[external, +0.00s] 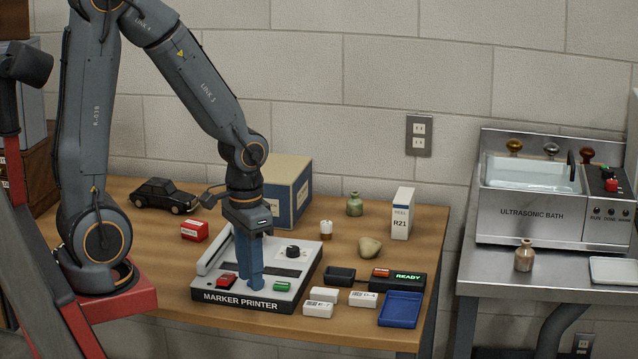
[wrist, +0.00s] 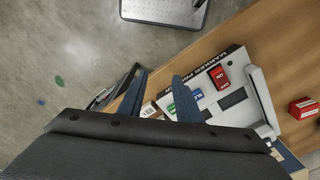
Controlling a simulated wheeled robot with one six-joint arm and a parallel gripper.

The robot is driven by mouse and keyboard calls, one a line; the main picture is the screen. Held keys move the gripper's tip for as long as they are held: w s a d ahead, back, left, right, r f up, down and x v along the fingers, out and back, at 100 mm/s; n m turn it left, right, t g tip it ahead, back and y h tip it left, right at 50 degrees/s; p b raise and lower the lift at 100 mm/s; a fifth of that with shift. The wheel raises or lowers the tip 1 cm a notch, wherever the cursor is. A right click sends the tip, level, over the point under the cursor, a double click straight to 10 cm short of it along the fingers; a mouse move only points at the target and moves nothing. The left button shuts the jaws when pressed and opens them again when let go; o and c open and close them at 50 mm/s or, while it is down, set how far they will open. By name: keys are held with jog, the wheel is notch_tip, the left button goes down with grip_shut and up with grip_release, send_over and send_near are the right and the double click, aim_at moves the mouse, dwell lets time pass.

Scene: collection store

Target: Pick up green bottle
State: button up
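A small green bottle (external: 354,204) stands upright at the back of the wooden table, between a cardboard box and a white R21 box. It does not show in the wrist view. My gripper (external: 254,284) points down over the marker printer, to the left of the bottle and nearer the camera, well apart from it. In the wrist view my gripper (wrist: 159,76) has its two blue fingers spread with nothing between them. Whether the fingertips touch the printer cannot be told.
The marker printer (external: 210,296) lies under my gripper. A cardboard box (external: 293,190), white R21 box (external: 402,214), white-topped jar (external: 326,230) and beige stone (external: 370,247) surround the bottle's area. A blue tray (external: 401,309) is at the front right. A brown bottle (external: 524,256) stands on the steel bench.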

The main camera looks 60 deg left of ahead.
jog(key=o, duration=0.6)
jog(key=shift+n+t, duration=0.7)
jog(key=shift+n, duration=0.1)
jog(key=w+a, duration=0.1)
jog(key=w, duration=0.3)
jog(key=w+a+b, duration=0.1)
jog(key=w+a, duration=0.1)
jog(key=w, duration=0.3)
jog(key=w+a, duration=0.2)
jog(key=w, duration=0.2)
jog(key=shift+w+f+b, duration=0.2)
jog(key=shift+w+b, duration=0.15)
jog(key=w+a+n+t+y+b, duration=0.1)
jog(key=w+a, duration=0.5)
jog(key=w, duration=0.5)
jog(key=n+t+y+b, duration=0.3)
jog(key=n, duration=0.1)
send_near(350, 195)
jog(key=x, duration=0.4)
jog(key=shift+s+a+f, duration=0.1)
jog(key=shift+s+f, duration=0.05)
jog(key=shift+f, duration=0.1)
jog(key=shift+a+f, duration=0.1)
jog(key=shift+a, duration=0.1)
jog(key=shift+w+p+x, duration=0.15)
jog(key=shift+p+x, duration=0.1)
jog(key=shift+x, duration=1.6)
jog(key=shift+w+p+x, duration=0.1)
jog(key=shift+p+x, duration=0.15)
jog(key=shift+x, duration=1.65)
